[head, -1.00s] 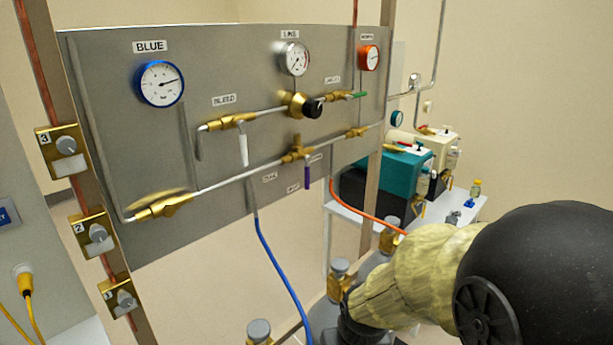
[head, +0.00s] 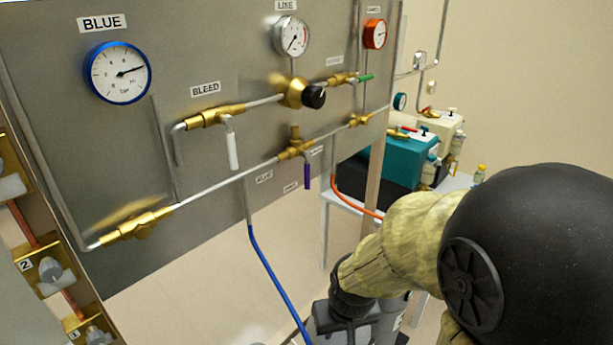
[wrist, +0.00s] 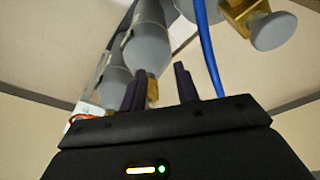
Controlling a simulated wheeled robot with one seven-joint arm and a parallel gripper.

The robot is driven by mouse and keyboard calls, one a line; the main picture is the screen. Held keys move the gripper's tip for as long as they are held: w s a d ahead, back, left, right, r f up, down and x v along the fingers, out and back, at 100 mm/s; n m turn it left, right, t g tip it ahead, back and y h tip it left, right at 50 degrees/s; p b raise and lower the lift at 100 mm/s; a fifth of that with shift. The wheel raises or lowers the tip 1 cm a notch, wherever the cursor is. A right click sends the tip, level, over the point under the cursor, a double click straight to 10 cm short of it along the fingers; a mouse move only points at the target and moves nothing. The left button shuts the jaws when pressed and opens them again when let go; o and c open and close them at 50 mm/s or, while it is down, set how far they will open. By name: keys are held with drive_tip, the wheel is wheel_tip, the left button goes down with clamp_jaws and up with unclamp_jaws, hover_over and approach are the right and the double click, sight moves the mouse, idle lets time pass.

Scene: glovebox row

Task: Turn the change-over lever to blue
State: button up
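The change-over lever is most likely the purple-handled lever (head: 307,176) on the brass tee valve (head: 296,149) at the panel's lower middle. Its handle hangs straight down, among small labels too blurred to read. My gripper shows in the wrist view (wrist: 159,82) with two dark fingers apart and nothing held between them. In the head view my arm reaches down at lower right, below and right of the lever; the fingertips cannot be made out there. The lever cannot be made out in the wrist view.
A white-handled bleed lever (head: 232,150) hangs left of the purple one. A blue hose (head: 262,262) drops below the panel and also shows in the wrist view (wrist: 209,48). Grey cylinders (wrist: 146,48) stand beyond my fingers. A teal machine (head: 388,162) sits on a bench at right.

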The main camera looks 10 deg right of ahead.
sight(309, 178)
drive_tip(key=w+d+r+n+t+p, duration=0.1)
drive_tip(key=w+d+r+t+p, duration=0.2)
drive_tip(key=w, duration=0.3)
drive_tip(key=w+d+r+n+t+p, duration=0.2)
drive_tip(key=w+d+t+p, duration=0.15)
drive_tip(key=w, duration=0.25)
wheel_tip(309, 178, up, 12)
drive_tip(key=w+n+t+y+p, duration=0.1)
drive_tip(key=n+t+y+p, duration=0.1)
drive_tip(key=t+y+p, duration=0.3)
drive_tip(key=t+y, duration=0.2)
drive_tip(key=shift+w+d+y, duration=0.3)
drive_tip(key=shift+w+d, duration=0.05)
drive_tip(key=shift+w, duration=0.05)
drive_tip(key=shift+f, duration=0.1)
drive_tip(key=p+x, duration=0.4)
drive_tip(key=x, duration=1.3)
drive_tip(key=shift+w, duration=0.2)
